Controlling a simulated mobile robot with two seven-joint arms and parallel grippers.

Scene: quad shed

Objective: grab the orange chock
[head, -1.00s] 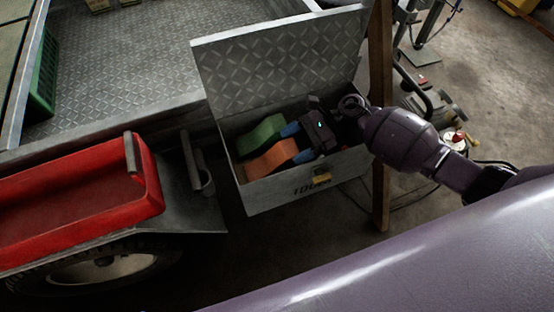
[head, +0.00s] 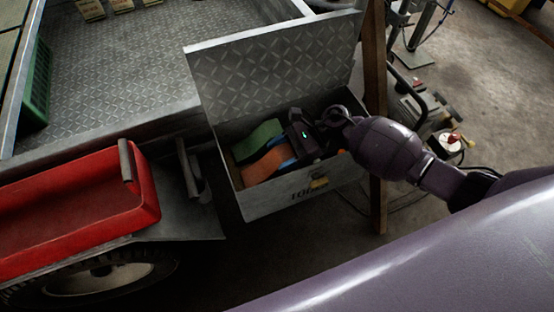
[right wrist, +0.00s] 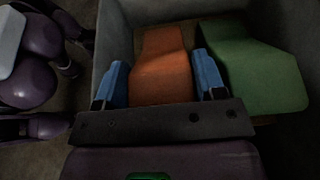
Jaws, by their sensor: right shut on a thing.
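The orange chock (head: 267,165) lies in the open metal toolbox (head: 262,205), beside a green chock (head: 258,140). In the right wrist view the orange chock (right wrist: 162,66) sits between the two blue fingers of my right gripper (right wrist: 162,85), one on each side, and the green chock (right wrist: 252,68) is just right of the right finger. My right gripper (head: 284,152) reaches into the box from the right and is shut on the orange chock. In the head view its hand hides part of the box's inside. My left gripper is not in view.
The toolbox lid (head: 275,75) stands open at the back. A wooden post (head: 375,110) rises close by the box's right side, near my right arm. A red tray (head: 80,205) and a metal truck bed (head: 120,75) are to the left.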

